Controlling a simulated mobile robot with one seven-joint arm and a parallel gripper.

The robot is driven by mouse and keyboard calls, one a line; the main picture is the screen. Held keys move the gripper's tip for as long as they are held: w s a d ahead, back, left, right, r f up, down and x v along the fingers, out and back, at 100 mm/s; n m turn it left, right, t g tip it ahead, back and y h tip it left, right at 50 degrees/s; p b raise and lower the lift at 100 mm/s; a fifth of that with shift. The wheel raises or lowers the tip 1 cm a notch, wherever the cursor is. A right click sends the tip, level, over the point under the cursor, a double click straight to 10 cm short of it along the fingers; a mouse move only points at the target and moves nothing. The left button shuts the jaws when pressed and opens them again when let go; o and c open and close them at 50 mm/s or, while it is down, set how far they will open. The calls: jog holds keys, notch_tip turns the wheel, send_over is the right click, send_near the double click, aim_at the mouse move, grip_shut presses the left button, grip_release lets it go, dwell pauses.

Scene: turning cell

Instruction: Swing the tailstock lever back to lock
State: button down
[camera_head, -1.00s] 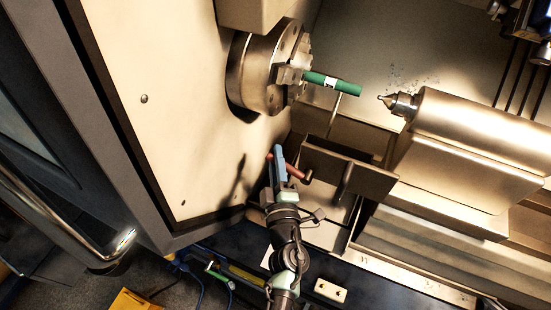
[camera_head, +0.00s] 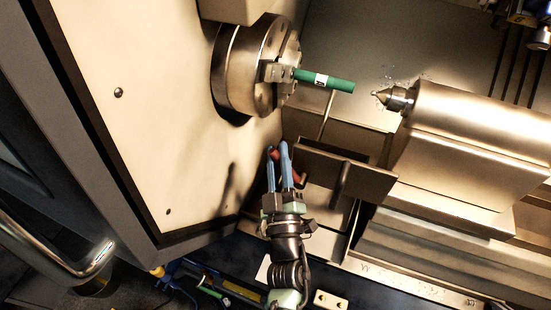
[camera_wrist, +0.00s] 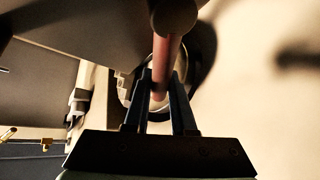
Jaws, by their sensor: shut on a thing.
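The tailstock (camera_head: 470,130) stands at the right in the head view, its pointed centre (camera_head: 385,96) facing the chuck. The lever is a dull red rod (camera_head: 299,177), mostly hidden by my fingers in the head view. In the wrist view, the red lever (camera_wrist: 165,55) runs down between the fingers from a dark round end (camera_wrist: 174,17). My gripper (camera_head: 278,152) has its two blue fingers on either side of the rod and is shut on it. In the wrist view, my gripper (camera_wrist: 160,90) straddles the lever's lower part.
The chuck (camera_head: 255,70) holds a green bar (camera_head: 325,80) with a white band, pointing at the tailstock centre, with a gap between. A flat dark plate (camera_head: 345,172) lies just right of my fingers. The pale machine wall (camera_head: 150,110) is at the left.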

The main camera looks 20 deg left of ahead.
dwell(0.3)
jog(key=c, duration=0.8)
grip_release()
jog(key=shift+o, duration=0.2)
jog(key=shift+r, duration=0.1)
